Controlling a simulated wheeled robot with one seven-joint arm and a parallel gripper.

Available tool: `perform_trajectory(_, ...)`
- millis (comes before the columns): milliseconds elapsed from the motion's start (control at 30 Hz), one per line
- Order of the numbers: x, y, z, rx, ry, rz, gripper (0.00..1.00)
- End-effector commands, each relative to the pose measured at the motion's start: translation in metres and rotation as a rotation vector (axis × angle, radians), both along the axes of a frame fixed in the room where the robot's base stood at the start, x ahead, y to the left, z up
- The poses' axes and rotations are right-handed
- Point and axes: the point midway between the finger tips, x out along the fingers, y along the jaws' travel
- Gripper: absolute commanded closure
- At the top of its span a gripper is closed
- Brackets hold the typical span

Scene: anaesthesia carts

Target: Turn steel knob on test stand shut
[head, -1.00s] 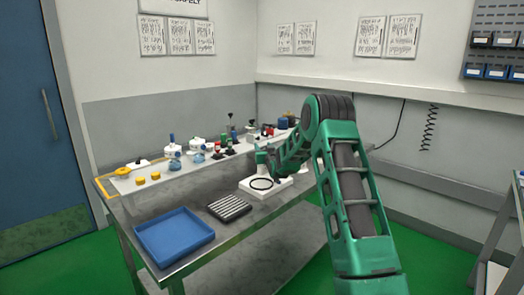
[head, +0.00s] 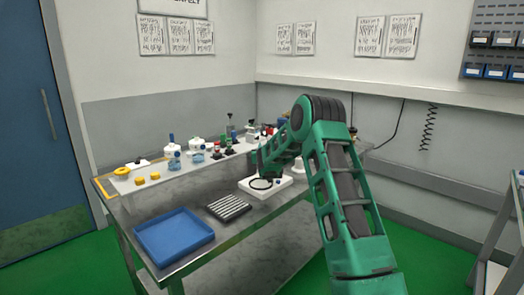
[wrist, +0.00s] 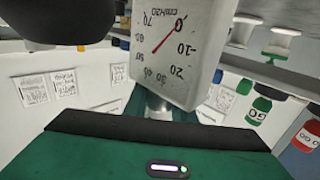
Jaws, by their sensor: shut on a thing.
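The test stand has a white base (head: 279,189) on the front right part of the steel bench, with a black ring lying on it. A pressure gauge (wrist: 185,60) marked cmH2O, with a red needle, fills the middle of the wrist view, upside down and close. A short steel part (wrist: 157,106) shows under the gauge, partly hidden by my gripper. My gripper (head: 258,170) is at the back of the stand, small and partly hidden by my arm in the head view. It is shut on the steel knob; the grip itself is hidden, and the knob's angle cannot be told.
A blue tray (head: 173,237) and a dark ribbed block (head: 228,207) lie left of the stand. Bottles (head: 197,150), yellow caps (head: 140,181) and coloured fittings stand along the back. Bare bench shows in front of the stand.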

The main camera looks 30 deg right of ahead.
Motion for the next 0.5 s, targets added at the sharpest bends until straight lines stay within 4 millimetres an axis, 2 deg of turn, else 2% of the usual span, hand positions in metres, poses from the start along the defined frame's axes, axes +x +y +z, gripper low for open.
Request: perform_trajectory(500, -0.0042, -0.0047, -0.0010, 0.003, -0.001, -0.297, 0.99)
